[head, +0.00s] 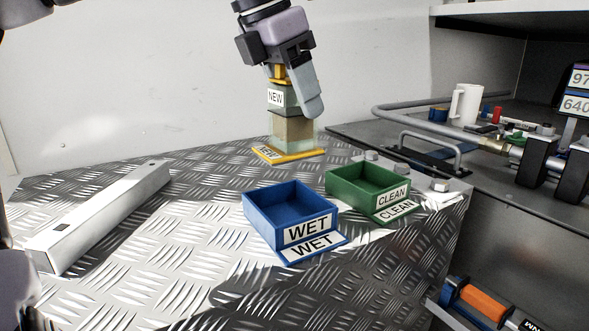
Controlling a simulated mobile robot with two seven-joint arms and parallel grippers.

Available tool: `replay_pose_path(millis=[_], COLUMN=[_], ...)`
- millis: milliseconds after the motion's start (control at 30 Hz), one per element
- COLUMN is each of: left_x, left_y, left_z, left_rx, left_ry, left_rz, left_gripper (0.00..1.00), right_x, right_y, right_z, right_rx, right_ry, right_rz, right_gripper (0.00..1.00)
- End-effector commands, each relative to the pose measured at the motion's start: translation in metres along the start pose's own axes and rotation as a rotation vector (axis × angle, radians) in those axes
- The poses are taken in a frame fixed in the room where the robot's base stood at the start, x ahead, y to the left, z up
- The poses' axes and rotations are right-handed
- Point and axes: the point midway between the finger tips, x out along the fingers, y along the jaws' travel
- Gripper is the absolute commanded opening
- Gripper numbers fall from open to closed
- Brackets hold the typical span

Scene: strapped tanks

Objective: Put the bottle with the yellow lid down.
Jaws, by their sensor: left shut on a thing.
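The bottle with the yellow lid (293,130) is upright at the back of the tread-plate bench, with a NEW label on its upper body and a brownish lower part. My left gripper (289,88) comes down from above and is shut on the bottle near its lid. The gripper's fingers partly hide the lid and upper body. The bottle's base is over a yellow mat (316,155) marked NEW; I cannot tell whether it touches it. My right gripper is not in view.
A blue WET tray (263,224) and a green CLEAN tray (343,183) stand empty in front of the mat. A pale metal bar (100,217) lies at left. Pipes (400,109) and a white mug (466,104) are at right. The front bench is clear.

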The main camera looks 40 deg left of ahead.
Motion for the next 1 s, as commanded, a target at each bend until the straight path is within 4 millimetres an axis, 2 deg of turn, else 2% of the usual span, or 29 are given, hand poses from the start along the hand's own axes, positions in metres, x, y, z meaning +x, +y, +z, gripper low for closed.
replay_pose_path(millis=[200, 467, 700, 1000], left_x=[0.044, 0.068, 0.099, 0.102], left_y=[0.0, 0.0, 0.0, 0.0], left_z=[-0.019, -0.028, -0.041, -0.042], left_rx=[0.0, -0.001, 0.0, 0.0], left_ry=[0.0, -0.001, -0.001, -0.003], left_rz=[-0.002, 0.0, -0.001, 0.001], left_gripper=[0.0, 0.0, 0.0, 0.0], right_x=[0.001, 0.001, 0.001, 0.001], right_y=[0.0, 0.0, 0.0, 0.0], right_z=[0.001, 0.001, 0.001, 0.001], right_rx=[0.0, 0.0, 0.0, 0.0], right_ry=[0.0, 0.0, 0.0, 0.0], right_rz=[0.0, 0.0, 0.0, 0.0], right_gripper=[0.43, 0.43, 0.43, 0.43])
